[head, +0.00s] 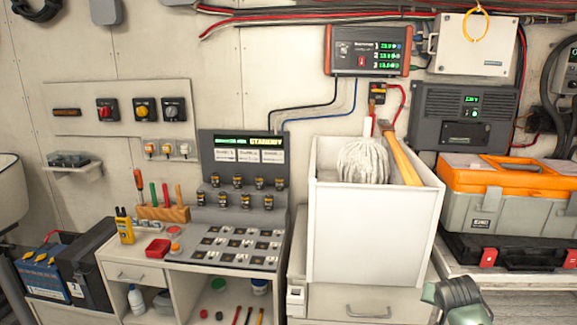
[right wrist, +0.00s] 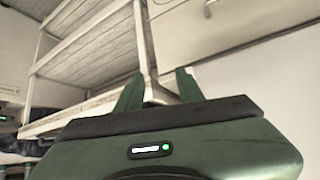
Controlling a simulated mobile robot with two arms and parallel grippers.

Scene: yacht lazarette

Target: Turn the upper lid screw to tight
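A pale box with a flat lid (head: 472,44) is mounted high on the wall at the right in the head view. It may be the lidded box of the task, but its screws are too small to make out. A yellow loop (head: 476,22) hangs in front of its upper edge. My right gripper (right wrist: 159,88) shows in the right wrist view with its two green fingers apart and nothing visible between them. It points toward pale shelving, away from any visible screw. A green-grey part of my right arm shows at the bottom right of the head view. My left gripper is not in view.
A white bin (head: 368,235) holding a rope bundle (head: 363,160) and a wooden handle stands at centre right. An orange and grey toolbox (head: 508,190) is to its right. A bench with a switch console (head: 240,245) is at centre left. White shelving (right wrist: 85,45) fills the wrist view's upper left.

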